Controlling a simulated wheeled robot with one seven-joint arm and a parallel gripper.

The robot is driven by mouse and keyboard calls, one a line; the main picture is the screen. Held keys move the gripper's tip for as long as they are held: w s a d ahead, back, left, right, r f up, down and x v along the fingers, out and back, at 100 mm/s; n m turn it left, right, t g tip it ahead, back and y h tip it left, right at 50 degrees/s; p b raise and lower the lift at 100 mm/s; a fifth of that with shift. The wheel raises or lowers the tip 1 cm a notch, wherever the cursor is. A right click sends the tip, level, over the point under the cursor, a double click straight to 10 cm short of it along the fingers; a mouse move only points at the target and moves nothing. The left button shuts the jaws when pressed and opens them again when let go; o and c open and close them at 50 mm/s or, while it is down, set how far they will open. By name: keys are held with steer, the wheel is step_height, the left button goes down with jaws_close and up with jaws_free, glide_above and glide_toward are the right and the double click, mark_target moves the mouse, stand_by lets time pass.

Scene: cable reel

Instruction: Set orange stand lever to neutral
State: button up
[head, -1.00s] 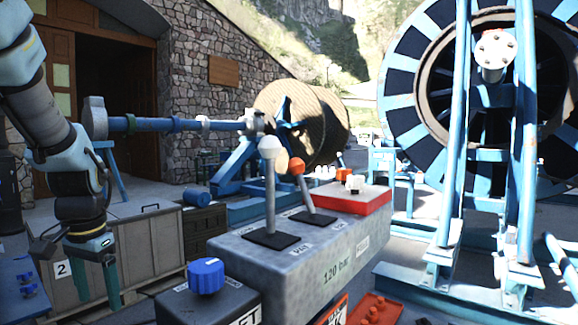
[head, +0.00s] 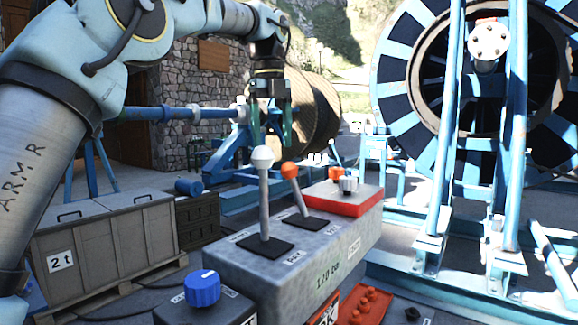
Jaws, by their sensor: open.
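The orange-knobbed lever (head: 298,200) stands on the grey control box (head: 300,275) in the head view, its shaft tilted with the knob to the upper left of its black base plate. A white-knobbed lever (head: 264,205) stands close to its left, nearly upright. My gripper (head: 271,140) points down above the levers, its two fingers apart with nothing between them. In the picture its fingertips lie just above the white knob and to the upper left of the orange knob. Neither knob is between the fingers.
A red box (head: 343,199) with small knobs sits at the far end of the control box. A blue dial (head: 202,288) stands in front on a dark box. Crates (head: 105,240) stand at left. A blue reel frame (head: 450,150) rises at right.

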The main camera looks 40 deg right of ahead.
mark_target(289, 172)
steer(key=s+r+m, duration=0.1)
steer(key=s+d+r+m, duration=0.1)
steer(key=shift+s+d+r, duration=0.25)
steer(key=shift+s+d, duration=0.05)
steer(key=shift+s+d+m, duration=0.1)
steer(key=shift+s+m, duration=0.05)
steer(key=shift+m, duration=0.25)
steer(key=f, duration=1)
steer(key=shift+d+f, duration=0.2)
steer(key=shift+f, duration=0.1)
jaws_close()
